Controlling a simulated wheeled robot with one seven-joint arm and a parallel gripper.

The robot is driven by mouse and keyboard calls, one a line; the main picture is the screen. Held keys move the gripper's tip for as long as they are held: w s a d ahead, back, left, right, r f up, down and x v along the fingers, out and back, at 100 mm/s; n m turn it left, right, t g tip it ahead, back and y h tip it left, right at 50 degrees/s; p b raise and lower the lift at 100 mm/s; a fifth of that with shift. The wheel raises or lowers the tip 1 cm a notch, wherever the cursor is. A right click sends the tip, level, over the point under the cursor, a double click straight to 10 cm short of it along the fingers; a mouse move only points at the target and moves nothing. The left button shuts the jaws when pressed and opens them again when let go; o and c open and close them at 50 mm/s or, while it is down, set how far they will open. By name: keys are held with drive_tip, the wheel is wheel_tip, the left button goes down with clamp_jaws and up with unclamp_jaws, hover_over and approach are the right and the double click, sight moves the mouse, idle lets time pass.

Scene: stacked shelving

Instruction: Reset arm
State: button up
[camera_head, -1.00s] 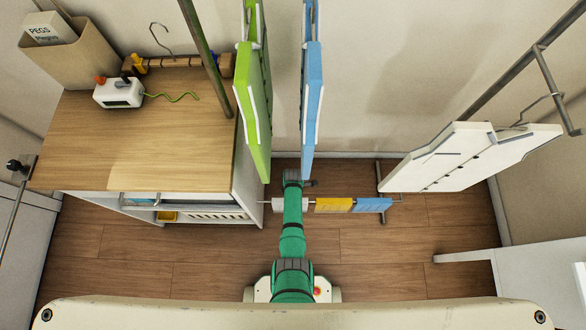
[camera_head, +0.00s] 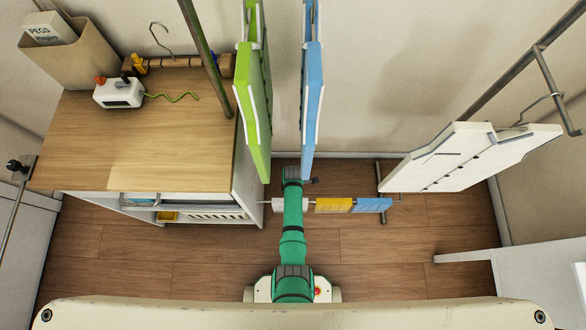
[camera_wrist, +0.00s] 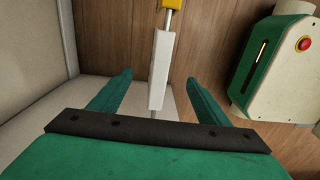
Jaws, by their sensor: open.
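My gripper (camera_wrist: 157,92) shows in the wrist view with its two green fingers spread apart and nothing held between them. Beyond the fingers is a white piece on a rod (camera_wrist: 160,65), which appears apart from the fingers, though the depth is hard to judge. In the head view my green arm (camera_head: 292,215) stretches forward from my base, below the hanging green and blue panels. The fingertips are hidden in the head view.
A green panel (camera_head: 254,110) and a blue panel (camera_head: 313,100) hang above the arm. A white panel (camera_head: 450,160) hangs at right. A low rod carries white, yellow (camera_head: 333,205) and blue pieces. A wooden-topped cabinet (camera_head: 140,150) stands left. Floor at right is partly clear.

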wheel_tip(320, 180, up, 8)
drive_tip(key=s+d+r+m+t, duration=0.1)
drive_tip(key=s+r+m+t, duration=0.25)
drive_tip(key=s, duration=0.25)
drive_tip(key=s+r+m+t, duration=0.3)
drive_tip(key=s+m+t, duration=0.15)
drive_tip(key=s, duration=0.25)
drive_tip(key=s+r+m+t, duration=0.2)
drive_tip(key=s+r+m, duration=0.1)
drive_tip(key=r, duration=0.8)
drive_tip(key=s+r+m+t, duration=0.3)
drive_tip(key=r, duration=0.8)
drive_tip(key=s+r+m+t, duration=0.2)
drive_tip(key=s+r+m, duration=0.1)
drive_tip(key=r, duration=0.8)
drive_tip(key=shift+s+a+r+m+t, duration=0.2)
drive_tip(key=shift+s+a+m+t, duration=0.2)
drive_tip(key=shift+a+m, duration=0.1)
